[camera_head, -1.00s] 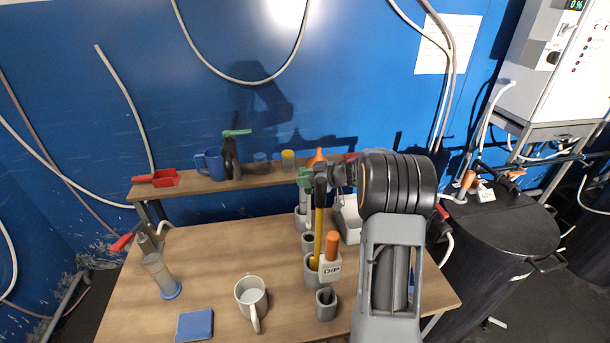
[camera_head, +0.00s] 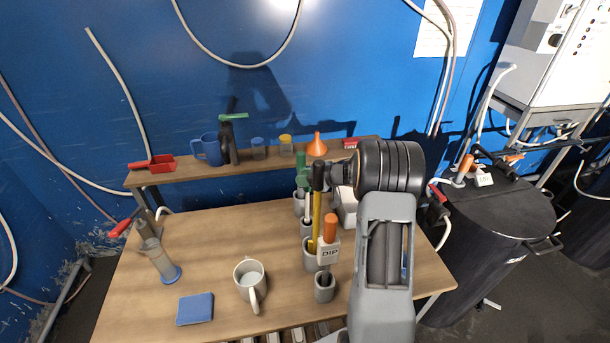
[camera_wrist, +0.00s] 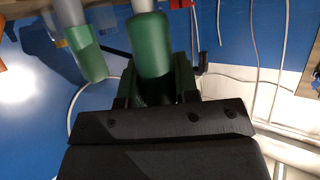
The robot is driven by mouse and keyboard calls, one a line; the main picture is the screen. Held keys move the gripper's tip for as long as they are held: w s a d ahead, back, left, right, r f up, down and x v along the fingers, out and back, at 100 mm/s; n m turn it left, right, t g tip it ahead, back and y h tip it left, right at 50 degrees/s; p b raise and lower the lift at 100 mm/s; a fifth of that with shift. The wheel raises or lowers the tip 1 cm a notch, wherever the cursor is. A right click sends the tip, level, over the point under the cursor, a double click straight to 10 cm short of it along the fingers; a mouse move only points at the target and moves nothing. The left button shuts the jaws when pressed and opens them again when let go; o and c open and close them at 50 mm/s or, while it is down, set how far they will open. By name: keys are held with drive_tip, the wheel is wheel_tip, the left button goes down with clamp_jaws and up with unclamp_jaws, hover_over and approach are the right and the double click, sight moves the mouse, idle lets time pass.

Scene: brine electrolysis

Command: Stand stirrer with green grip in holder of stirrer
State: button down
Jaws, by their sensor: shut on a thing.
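In the wrist view my gripper (camera_wrist: 155,92) is shut on a green grip (camera_wrist: 152,45) with a pale rod. A second green grip (camera_wrist: 86,52) shows beside it, apart from the fingers. In the head view a green grip (camera_head: 301,161) shows just left of my gripper, partly hidden. A white rod (camera_head: 308,207) stands over a small grey holder (camera_head: 306,229); I cannot tell whether its tip is inside. Another grey holder (camera_head: 299,207) is behind it.
A yellow-handled tool stands in a grey holder (camera_head: 310,255). A mug (camera_head: 249,275), blue pad (camera_head: 195,309) and cylinder (camera_head: 160,258) stand left. A shelf (camera_head: 270,168) runs behind.

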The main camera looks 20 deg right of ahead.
sight(305, 191)
drive_tip(key=shift+f+b, duration=1.4)
drive_tip(key=shift+f, duration=1.65)
drive_tip(key=c, duration=0.8)
unclamp_jaws()
drive_tip(key=b+v, duration=0.2)
drive_tip(key=v, duration=1.1)
drive_tip(key=shift+s+d+r, duration=0.2)
drive_tip(key=shift+s+d, duration=0.05)
